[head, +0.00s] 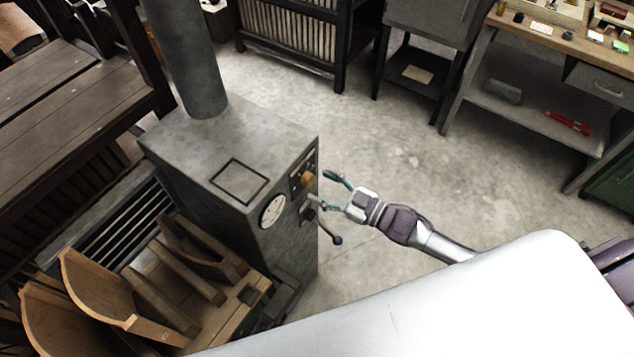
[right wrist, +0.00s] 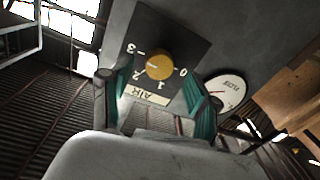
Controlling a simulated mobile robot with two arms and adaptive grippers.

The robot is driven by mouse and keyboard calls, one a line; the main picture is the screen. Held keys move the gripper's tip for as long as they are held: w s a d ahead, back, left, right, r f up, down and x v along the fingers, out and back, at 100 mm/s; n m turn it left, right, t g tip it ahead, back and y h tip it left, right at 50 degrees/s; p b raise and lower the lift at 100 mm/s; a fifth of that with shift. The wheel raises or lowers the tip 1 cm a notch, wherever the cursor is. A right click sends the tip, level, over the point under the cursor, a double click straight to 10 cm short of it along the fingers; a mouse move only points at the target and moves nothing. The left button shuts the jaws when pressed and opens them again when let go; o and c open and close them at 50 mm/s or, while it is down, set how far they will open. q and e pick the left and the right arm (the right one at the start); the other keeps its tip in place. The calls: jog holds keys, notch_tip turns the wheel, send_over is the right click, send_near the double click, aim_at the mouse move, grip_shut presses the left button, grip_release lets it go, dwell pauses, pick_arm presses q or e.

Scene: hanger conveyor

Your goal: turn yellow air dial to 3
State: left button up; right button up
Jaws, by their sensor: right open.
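The yellow air dial (head: 307,179) is on the side face of a grey metal cabinet (head: 220,165). In the right wrist view the round dial (right wrist: 159,66) sits on a dark plate (right wrist: 140,42) with the numerals 0, 1, 2, 3 and a pale AIR label (right wrist: 146,94). Which numeral its pointer faces is hard to tell. My right gripper (head: 321,187) is open in front of the dial; in the wrist view its teal-lined fingers (right wrist: 160,90) are spread to either side of the dial, apart from it. My left gripper is not in view.
A white round gauge (head: 271,210) is beside the dial plate. A lever with a dark knob (head: 337,240) sticks out below my right gripper. Wooden chair parts (head: 110,290) stand at the lower left. The concrete floor (head: 400,130) to the right is clear.

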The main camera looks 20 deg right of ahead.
jog(key=v, duration=1)
jog(key=shift+w+f, duration=0.1)
jog(key=s+d+f+m+h+b, duration=0.1)
jog(key=d+f+m+h, duration=0.15)
jog(key=f, duration=0.55)
jog(key=d+f+m+h+b, duration=0.1)
jog(key=d+f+h, duration=0.25)
jog(key=f, duration=0.45)
jog(key=s+d+f+m+g+h+b, duration=0.1)
jog(key=s+f+g+h, duration=0.15)
jog(key=s+f, duration=0.4)
jog(key=s+f+m+g+h+b, duration=0.1)
jog(key=s+f+m+g+h, duration=0.2)
jog(key=f, duration=0.7)
jog(key=s+a+f+g, duration=0.2)
jog(key=s+f, duration=0.2)
jog(key=s, duration=0.3)
jog(key=s+a+f+g+b, duration=0.1)
jog(key=s+a+f+g, duration=0.1)
jog(key=s+f, duration=0.3)
jog(key=s+a+f+g+b, duration=0.1)
jog(key=s+a+f+g, duration=0.1)
jog(key=s, duration=0.9)
notch_tip(320, 180, down, 2)
jog(key=shift+s+a+f+g, duration=0.25)
jog(key=shift+a+g, duration=0.05)
jog(key=shift+g, duration=0.25)
